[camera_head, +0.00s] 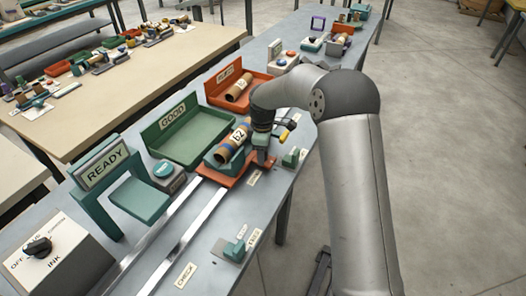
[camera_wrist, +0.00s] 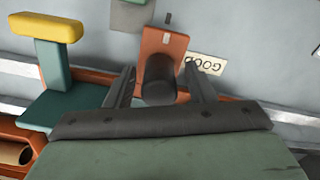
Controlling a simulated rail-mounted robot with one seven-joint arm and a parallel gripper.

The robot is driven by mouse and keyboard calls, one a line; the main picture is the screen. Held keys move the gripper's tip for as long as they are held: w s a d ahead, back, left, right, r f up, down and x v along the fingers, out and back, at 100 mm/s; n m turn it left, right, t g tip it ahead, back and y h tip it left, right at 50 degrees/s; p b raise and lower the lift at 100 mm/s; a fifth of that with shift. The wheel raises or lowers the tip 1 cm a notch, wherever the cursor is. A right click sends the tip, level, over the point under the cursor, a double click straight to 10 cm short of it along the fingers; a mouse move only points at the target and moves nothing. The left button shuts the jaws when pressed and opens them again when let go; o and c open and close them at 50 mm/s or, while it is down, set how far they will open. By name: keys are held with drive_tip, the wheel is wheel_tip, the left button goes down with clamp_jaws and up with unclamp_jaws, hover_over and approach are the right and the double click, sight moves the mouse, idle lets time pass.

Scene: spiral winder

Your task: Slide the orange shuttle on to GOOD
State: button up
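The orange shuttle (camera_head: 232,175) sits across the metal rails and carries a cardboard tube (camera_head: 235,143) with blue bands on a green cradle. In the wrist view its orange tab (camera_wrist: 162,42) bears a dark upright knob (camera_wrist: 160,80). My gripper (camera_wrist: 160,68) has one finger on each side of the knob, with a gap showing on both sides. A small table label reading GOOD (camera_wrist: 205,65) lies right beside the tab. In the head view my gripper (camera_head: 263,158) is over the shuttle's near end, and its fingertips are partly hidden.
A green tray marked GOOD (camera_head: 205,137) stands behind the shuttle; an orange tray (camera_head: 262,78) holding a tube is beyond it. A green READY arch (camera_head: 140,198) spans the left side. The rails (camera_head: 190,228) are bare toward the front left. A small green-handled block (camera_head: 235,249) sits near the front edge.

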drive_tip(key=shift+d+r, duration=0.1)
wheel_tip(320, 180, up, 17)
drive_tip(key=shift+b, duration=0.45)
drive_tip(key=shift+r, duration=0.1)
